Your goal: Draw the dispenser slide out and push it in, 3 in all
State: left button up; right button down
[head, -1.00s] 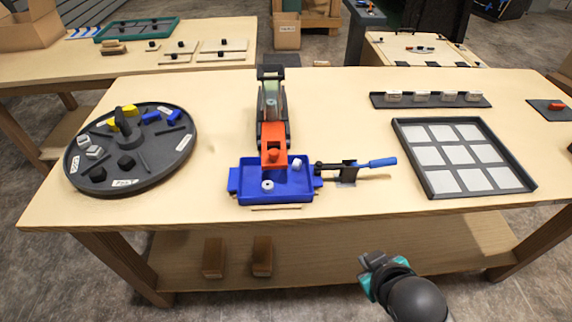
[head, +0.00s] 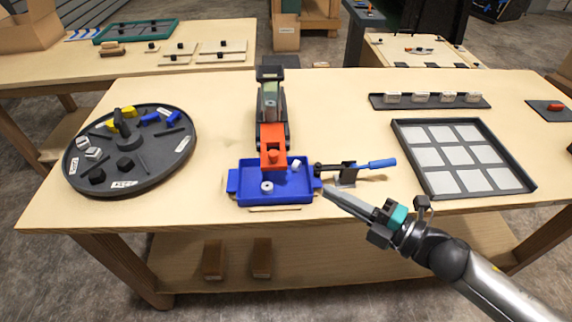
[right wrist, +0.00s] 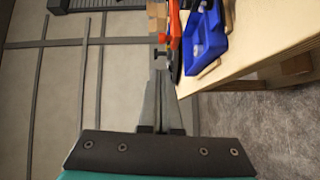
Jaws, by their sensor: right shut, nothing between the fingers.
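The dispenser (head: 271,105) stands upright at the middle of the table. Its orange slide (head: 272,137) with a round knob points toward me, over the back of a blue tray (head: 242,197). Two small white pieces lie in the tray: a ring-like one (head: 267,187) and another (head: 295,163) near the slide's right side. My right gripper (head: 328,192) is shut and empty, its fingertips just right of the tray's front right corner. In the right wrist view the closed fingers (right wrist: 158,82) point toward the orange part (right wrist: 174,25) and the blue tray (right wrist: 205,38). My left gripper is out of view.
A blue-handled lever (head: 375,163) on a dark bracket is right of the tray, close behind my right gripper. A round dark turntable (head: 150,165) with coloured pieces is at left. A grid tray (head: 400,150) is at right.

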aim_at(286, 166)
jog(key=shift+n+g+y, duration=0.5)
jog(key=shift+n+g, duration=0.1)
jog(key=shift+n, duration=0.3)
jog(key=x, duration=0.9)
jog(key=shift+s+a, duration=0.25)
jog(key=shift+a, duration=0.2)
jog(key=shift+w+a+f, duration=0.1)
jog(key=shift+w+a, duration=0.15)
jog(key=shift+w, duration=0.8)
jog(key=shift+w+a, duration=0.1)
jog(key=shift+w, duration=0.8)
